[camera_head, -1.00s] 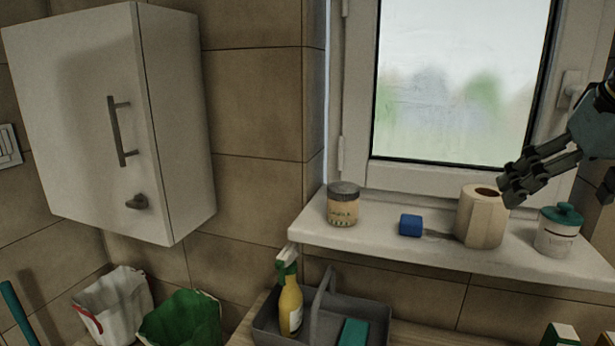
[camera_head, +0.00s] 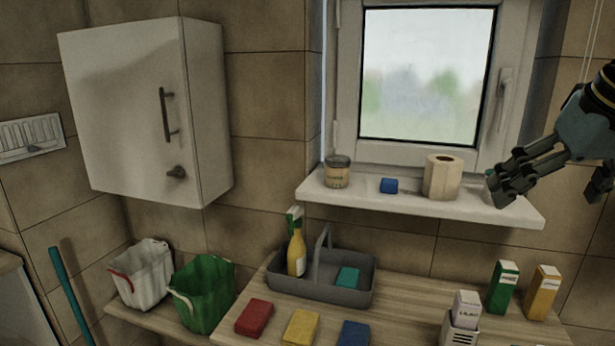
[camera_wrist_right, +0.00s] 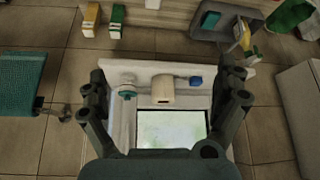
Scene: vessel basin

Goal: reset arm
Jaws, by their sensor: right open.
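My right gripper (camera_head: 497,188) is at the right of the head view, in front of the right part of the window sill (camera_head: 420,205). Its fingers are spread, with nothing between them, in the right wrist view (camera_wrist_right: 165,82). A paper roll (camera_head: 442,178) stands upright on the sill, left of the gripper. A blue block (camera_head: 388,185) and a dark-lidded jar (camera_head: 337,172) are further left. A teal-lidded jar (camera_wrist_right: 127,91) shows on the sill in the right wrist view; the gripper hides it in the head view. My left gripper is out of view.
Below the sill, a wooden counter (camera_head: 405,300) bears a grey caddy (camera_head: 345,293) with a yellow bottle (camera_head: 297,252), several coloured sponges and boxes. White (camera_head: 143,275) and green (camera_head: 205,290) buckets stand at left. A white cabinet (camera_head: 130,110) hangs above. The window (camera_head: 425,75) is closed.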

